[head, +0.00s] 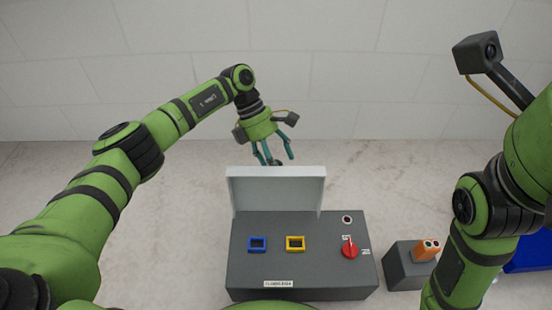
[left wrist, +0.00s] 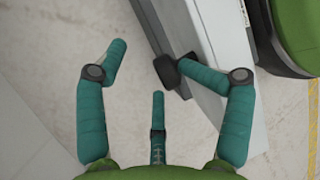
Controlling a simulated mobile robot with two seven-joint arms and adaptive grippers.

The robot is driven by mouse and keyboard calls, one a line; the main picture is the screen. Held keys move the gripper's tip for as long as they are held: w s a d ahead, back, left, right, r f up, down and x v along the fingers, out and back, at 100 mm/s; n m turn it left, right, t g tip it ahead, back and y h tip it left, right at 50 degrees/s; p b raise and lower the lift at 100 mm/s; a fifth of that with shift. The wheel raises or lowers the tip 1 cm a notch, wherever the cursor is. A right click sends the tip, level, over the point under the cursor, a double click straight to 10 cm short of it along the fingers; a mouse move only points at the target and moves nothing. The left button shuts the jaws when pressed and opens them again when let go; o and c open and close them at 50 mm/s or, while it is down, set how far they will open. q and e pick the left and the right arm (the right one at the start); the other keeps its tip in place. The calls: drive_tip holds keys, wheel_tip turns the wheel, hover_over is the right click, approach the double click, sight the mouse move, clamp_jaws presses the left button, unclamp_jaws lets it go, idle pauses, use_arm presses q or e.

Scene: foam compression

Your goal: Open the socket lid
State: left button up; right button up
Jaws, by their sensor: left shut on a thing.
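The grey socket box (head: 305,268) stands in the lower middle of the head view. Its pale lid (head: 276,188) stands upright at the back edge, leaving the blue socket (head: 257,244) and yellow socket (head: 295,244) uncovered. My left gripper (head: 273,160) is behind the lid's top edge, with its teal fingers pointing down. In the left wrist view, one finger touches a black piece (left wrist: 166,71) beside the pale lid edge (left wrist: 207,95). The fingers look spread around this place; the exact grip on the lid is unclear. My right gripper is out of view.
A red rotary switch (head: 349,248) and a round indicator (head: 347,219) are on the box's right side. An orange plug (head: 425,250) rests on a dark block (head: 403,268) to the right. A blue object (head: 530,254) shows at the right edge. Table left of the box is clear.

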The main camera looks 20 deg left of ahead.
use_arm(q)
drive_tip(key=shift+s+a+f, duration=0.2)
drive_tip(key=shift+a+f, duration=0.35)
drive_tip(key=shift+a, duration=0.05)
drive_tip(key=d+v, duration=0.1)
drive_tip(key=v, duration=1.1)
drive_tip(key=shift+w+r, duration=0.15)
drive_tip(key=shift+r, duration=0.4)
drive_tip(key=shift+d, duration=0.1)
